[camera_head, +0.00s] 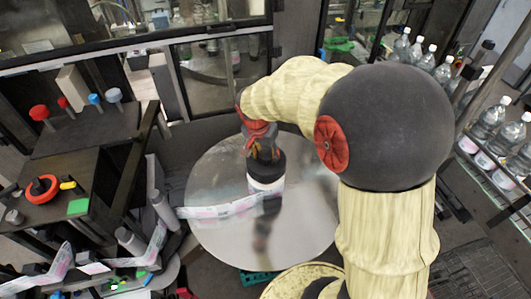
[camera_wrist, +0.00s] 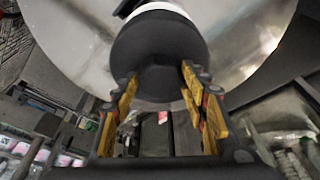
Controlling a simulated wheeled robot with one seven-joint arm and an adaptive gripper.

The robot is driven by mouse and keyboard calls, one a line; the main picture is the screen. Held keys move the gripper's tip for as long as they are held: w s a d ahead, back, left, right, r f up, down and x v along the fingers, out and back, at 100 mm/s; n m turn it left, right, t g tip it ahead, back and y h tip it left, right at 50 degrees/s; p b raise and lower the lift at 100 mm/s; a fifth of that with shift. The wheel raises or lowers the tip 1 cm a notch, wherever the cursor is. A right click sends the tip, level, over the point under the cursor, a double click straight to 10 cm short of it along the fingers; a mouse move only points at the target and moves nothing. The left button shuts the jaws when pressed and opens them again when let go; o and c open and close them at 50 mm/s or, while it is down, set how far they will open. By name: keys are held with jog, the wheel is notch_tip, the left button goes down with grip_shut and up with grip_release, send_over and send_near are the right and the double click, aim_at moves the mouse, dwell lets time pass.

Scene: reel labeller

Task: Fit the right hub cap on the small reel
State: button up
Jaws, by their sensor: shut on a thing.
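My gripper (camera_head: 262,150) reaches down over the large round metal plate. It is shut on a black rounded piece (camera_head: 267,165), which I take to be the hub cap. In the wrist view the yellow-padded fingers of my gripper (camera_wrist: 158,78) stand either side of the black piece's (camera_wrist: 160,38) narrower end. A white band (camera_head: 266,185), perhaps the small reel, sits directly below the black piece, and shows as a white rim in the wrist view (camera_wrist: 162,8). I cannot tell whether the black piece is seated on it or only close.
The metal plate (camera_head: 215,235) is mostly bare. A printed label strip (camera_head: 220,208) runs left from the white band. Red, blue and grey knobs (camera_head: 95,99) stand on a dark shelf at left, above an orange ring (camera_head: 42,188). Bottles (camera_head: 490,118) line the right side.

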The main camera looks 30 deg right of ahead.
jog(key=shift+f+b, duration=1.5)
jog(key=shift+f, duration=0.2)
jog(key=o, duration=1.5)
jog(key=v, duration=1.2)
